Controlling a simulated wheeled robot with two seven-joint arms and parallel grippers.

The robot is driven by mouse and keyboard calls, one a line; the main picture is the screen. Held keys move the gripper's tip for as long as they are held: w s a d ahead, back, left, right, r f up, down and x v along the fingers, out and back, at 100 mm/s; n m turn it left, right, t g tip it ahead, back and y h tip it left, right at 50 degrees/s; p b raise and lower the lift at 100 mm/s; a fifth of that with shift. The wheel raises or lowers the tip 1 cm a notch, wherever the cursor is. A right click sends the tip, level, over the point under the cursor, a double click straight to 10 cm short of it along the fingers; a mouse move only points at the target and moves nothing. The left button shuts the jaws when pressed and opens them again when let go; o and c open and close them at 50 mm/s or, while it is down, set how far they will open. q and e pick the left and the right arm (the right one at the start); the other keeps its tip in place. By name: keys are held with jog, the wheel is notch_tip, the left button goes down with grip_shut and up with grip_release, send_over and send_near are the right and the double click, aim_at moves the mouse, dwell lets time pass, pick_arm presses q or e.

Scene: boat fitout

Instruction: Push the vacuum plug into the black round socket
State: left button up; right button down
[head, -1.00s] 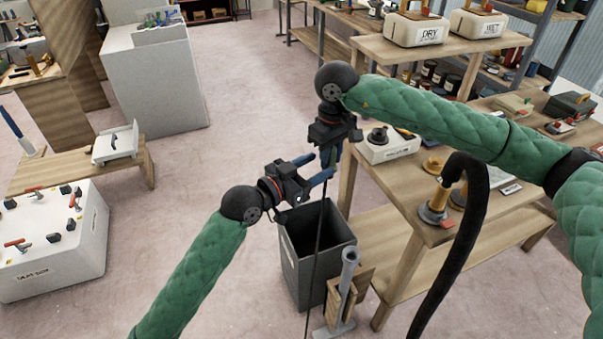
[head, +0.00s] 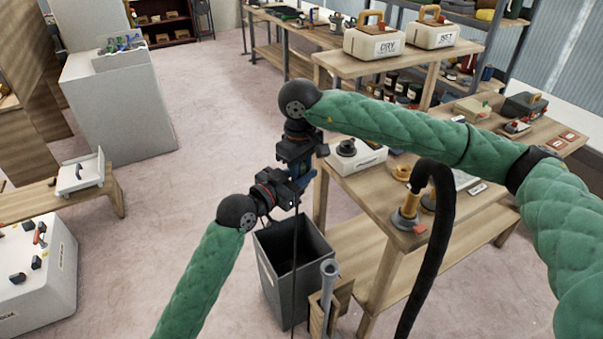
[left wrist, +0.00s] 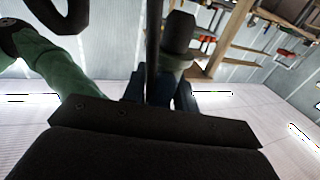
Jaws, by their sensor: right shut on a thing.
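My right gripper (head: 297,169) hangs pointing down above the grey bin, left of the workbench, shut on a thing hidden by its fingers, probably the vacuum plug. A thin black cord (head: 295,245) hangs from there. My left gripper (head: 303,181) comes in from the lower left, its fingers close to or touching the right fingers. In the left wrist view, its blue fingers (left wrist: 160,92) stand apart with a black cord and a dark cylinder near them; whether they grip anything is unclear. A black round part, possibly the socket (head: 347,146), sits on a white box (head: 366,161) on the workbench.
An open grey bin (head: 280,285) stands below the grippers. DRY (head: 374,44) and WET (head: 433,36) boxes stand on the shelf.

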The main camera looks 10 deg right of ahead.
pick_arm(q)
jog(key=shift+s, duration=0.1)
jog(key=c, duration=0.4)
jog(key=shift+d, duration=0.1)
pick_arm(e)
jog(key=c, duration=1.1)
grip_release()
jog(key=shift+w+r, duration=0.1)
jog(key=shift+r, duration=0.05)
